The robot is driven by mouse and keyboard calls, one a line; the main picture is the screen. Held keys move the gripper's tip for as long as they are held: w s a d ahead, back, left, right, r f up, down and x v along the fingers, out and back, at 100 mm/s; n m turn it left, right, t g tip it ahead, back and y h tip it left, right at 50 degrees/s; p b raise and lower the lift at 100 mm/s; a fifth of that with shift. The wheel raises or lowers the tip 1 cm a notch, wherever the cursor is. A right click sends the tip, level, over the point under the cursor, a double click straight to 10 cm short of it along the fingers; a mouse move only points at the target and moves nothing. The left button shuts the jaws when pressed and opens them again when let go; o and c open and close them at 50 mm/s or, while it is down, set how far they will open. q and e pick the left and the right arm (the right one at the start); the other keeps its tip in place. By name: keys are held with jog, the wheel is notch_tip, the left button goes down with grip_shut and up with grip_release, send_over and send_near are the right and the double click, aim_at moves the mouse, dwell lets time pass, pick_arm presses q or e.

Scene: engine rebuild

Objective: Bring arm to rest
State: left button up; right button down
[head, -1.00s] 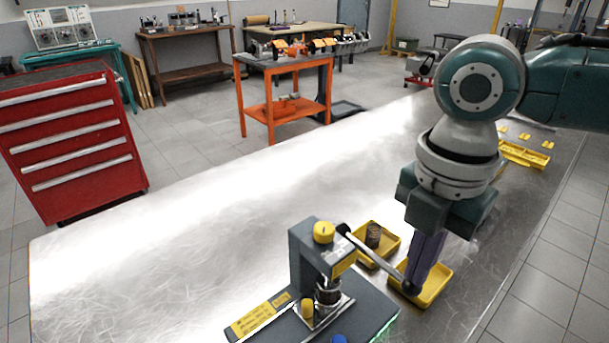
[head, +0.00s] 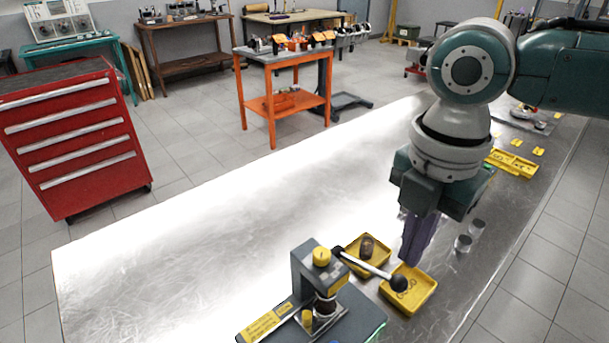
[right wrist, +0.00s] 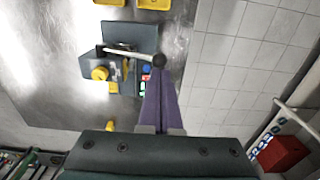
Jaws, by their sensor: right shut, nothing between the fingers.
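My right arm comes in from the right in the head view, with its gripper (head: 412,258) pointing down. Its purple fingers are together with nothing between them. In the head view the fingertips overlap the gap by the two yellow trays, behind the black lever knob; I cannot tell their exact height. In the right wrist view the shut fingers (right wrist: 158,78) point towards the lever knob (right wrist: 159,60) in the picture, with no held part showing. My left gripper is not in view.
A grey bench press (head: 308,268) with a long lever stands at the bench front. A yellow tray (head: 428,306) and another tray (head: 384,262) holding a dark cylinder are beside it. Two metal cylinders (head: 463,243) stand at right. The bench's left part is clear.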

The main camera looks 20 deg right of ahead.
jog(key=shift+r, duration=0.45)
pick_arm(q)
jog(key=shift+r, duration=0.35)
pick_arm(e)
jog(key=shift+f, duration=0.1)
jog(key=shift+a, duration=0.1)
jog(key=s+a+m+t+y, duration=0.3)
jog(key=s+a+m, duration=0.8)
jog(key=s+d+r+m+h, duration=0.1)
jog(key=s+d+m+h, duration=0.1)
jog(key=s+d+m, duration=0.45)
pick_arm(q)
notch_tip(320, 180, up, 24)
jog(key=p, duration=2.4)
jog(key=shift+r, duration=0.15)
pick_arm(e)
notch_tip(320, 180, up, 25)
jog(key=w+d+m, duration=0.1)
jog(key=m, duration=0.2)
jog(key=shift+w+d+t+h, duration=0.25)
jog(key=shift+t+h, duration=0.05)
jog(key=shift+h, duration=0.1)
